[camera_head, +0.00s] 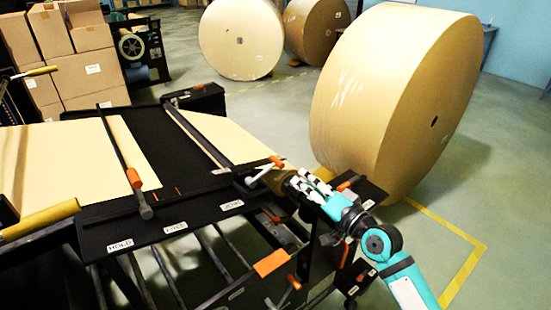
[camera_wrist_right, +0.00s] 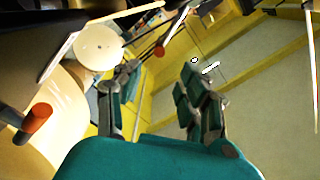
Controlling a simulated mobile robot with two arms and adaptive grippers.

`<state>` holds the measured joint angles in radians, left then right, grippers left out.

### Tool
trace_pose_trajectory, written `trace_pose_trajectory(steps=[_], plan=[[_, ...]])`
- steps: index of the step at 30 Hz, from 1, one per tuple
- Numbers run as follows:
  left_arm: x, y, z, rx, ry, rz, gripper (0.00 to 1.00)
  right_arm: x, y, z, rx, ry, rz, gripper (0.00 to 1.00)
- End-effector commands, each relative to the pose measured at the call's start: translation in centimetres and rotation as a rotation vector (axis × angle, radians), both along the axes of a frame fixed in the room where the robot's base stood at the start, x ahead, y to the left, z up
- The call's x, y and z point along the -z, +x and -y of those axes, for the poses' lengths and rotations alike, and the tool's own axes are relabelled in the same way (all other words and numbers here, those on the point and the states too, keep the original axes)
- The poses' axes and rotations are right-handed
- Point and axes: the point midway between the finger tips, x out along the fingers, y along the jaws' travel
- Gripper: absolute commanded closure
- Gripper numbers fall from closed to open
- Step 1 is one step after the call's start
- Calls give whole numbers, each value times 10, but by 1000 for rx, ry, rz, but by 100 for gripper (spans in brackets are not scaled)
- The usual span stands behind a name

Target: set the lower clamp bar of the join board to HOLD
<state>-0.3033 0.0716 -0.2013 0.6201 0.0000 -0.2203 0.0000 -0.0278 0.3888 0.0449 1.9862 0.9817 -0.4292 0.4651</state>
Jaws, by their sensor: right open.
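The join board (camera_head: 187,205) is a black plate with white labels along its front edge. The HOLD label (camera_head: 120,245) is leftmost; the other two are too small to read surely. A dark clamp bar (camera_head: 185,196) crosses the board's lower part. A second bar (camera_head: 120,150) with an orange piece and a grey knob runs down the board, its knob end between the HOLD and middle labels.
A large kraft roll (camera_head: 385,95) stands just behind my right arm. More rolls (camera_head: 241,40) stand farther back. Cardboard boxes (camera_head: 85,50) are stacked at back left. Pale paper (camera_head: 60,160) lies left of the board. An orange-handled part (camera_head: 272,263) sticks out below the board.

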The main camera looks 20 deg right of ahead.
Motion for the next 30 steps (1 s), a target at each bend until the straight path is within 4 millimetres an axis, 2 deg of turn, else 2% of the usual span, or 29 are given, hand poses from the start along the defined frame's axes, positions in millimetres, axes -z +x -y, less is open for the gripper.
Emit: trace_pose_trajectory(steps=[1,9,15,21,30], plan=[[-4,0,-2,1,2,-1,58,-4,12,-5,-2,2,2,58],[-11,1,-6,2,7,1,58,-3,67,-25,-1,-1,1,58],[-13,1,-6,1,8,2,58,-1,100,-37,-2,-1,-1,58],[-13,3,-7,1,9,3,58,0,116,-43,-1,-3,-1,58],[-13,3,-7,1,9,4,58,1,118,-44,-2,-3,-2,58]])
